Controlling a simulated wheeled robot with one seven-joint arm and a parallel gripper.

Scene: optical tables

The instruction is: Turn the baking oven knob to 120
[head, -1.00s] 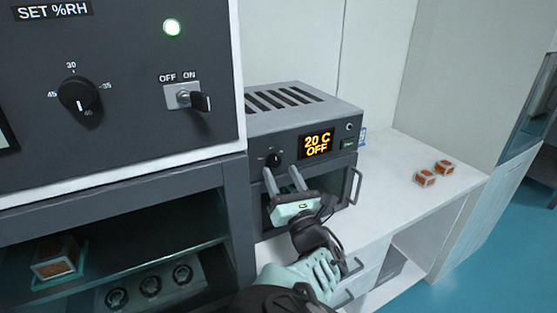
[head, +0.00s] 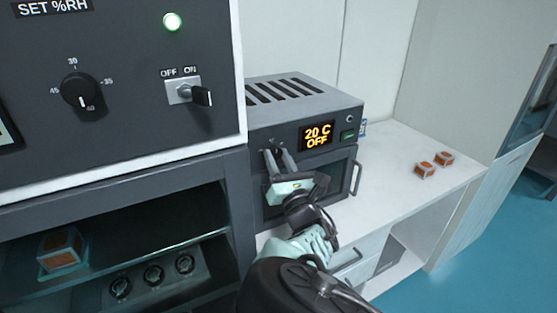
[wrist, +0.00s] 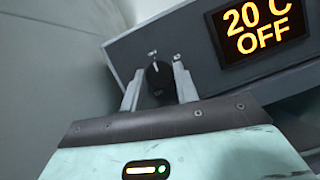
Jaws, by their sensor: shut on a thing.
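The baking oven (head: 300,100) is a grey box with a slotted top on the white counter. Its display (head: 317,136) reads "20 C OFF", also readable in the wrist view (wrist: 258,28). The small black oven knob (wrist: 159,80) sits on the front panel, left of the display. My gripper (head: 277,155) is at the knob, with one finger on each side of it. In the wrist view the gripper (wrist: 155,80) is shut on the knob. The fingers hide most of the knob in the head view.
A large dark cabinet (head: 120,90) with a "SET %RH" dial (head: 80,90) and an OFF/ON key switch (head: 188,93) stands close on the left. The oven door handle (head: 356,178) sticks out below the panel.

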